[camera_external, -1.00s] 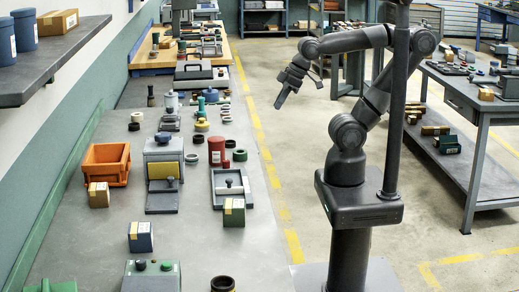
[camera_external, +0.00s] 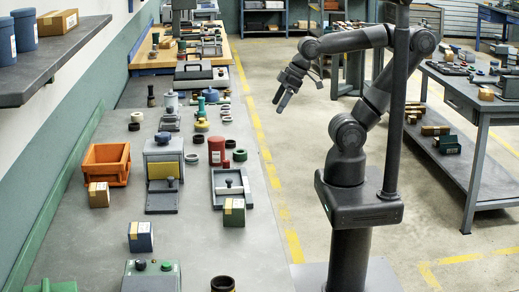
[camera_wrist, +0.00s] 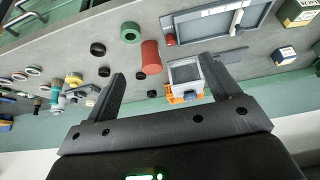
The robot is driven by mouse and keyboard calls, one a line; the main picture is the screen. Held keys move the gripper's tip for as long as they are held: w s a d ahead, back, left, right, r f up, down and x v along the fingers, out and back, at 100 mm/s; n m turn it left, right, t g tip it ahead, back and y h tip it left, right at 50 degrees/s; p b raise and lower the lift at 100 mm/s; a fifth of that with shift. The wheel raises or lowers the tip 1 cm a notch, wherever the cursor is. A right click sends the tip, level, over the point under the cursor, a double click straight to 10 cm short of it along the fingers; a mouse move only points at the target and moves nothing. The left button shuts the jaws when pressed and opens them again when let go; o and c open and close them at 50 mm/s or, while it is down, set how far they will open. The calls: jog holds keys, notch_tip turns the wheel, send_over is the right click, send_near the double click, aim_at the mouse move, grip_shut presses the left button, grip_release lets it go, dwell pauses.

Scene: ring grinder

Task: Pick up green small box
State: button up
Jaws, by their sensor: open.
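A small green box with a yellow label (camera_wrist: 298,12) shows at the top right corner of the wrist view, partly cut off, beside a grey tray. What seems to be the same box (camera_external: 234,212) stands at the tray's near end on the left bench, its colour hard to tell there. Another green box (camera_external: 447,145) lies on the right bench's lower shelf. My gripper (camera_external: 281,102) is open and empty, over the aisle right of the left bench, apart from all of these. Its spread fingers show in the wrist view (camera_wrist: 163,68).
The left bench (camera_external: 70,232) also bears an orange bin (camera_external: 107,174), a blue box (camera_external: 141,237), a cardboard box (camera_external: 98,195), a red cylinder (camera_external: 216,151), the grey tray (camera_external: 248,198) and a green button box (camera_external: 165,277). The aisle floor beside the bench is clear.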

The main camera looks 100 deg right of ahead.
jog(key=n+g, duration=0.1)
jog(key=n, duration=3.4)
send_over(235, 203)
jog(key=s, duration=0.3)
notch_tip(235, 203, down, 11)
jog(key=x, duration=1)
jog(key=shift+f, duration=0.15)
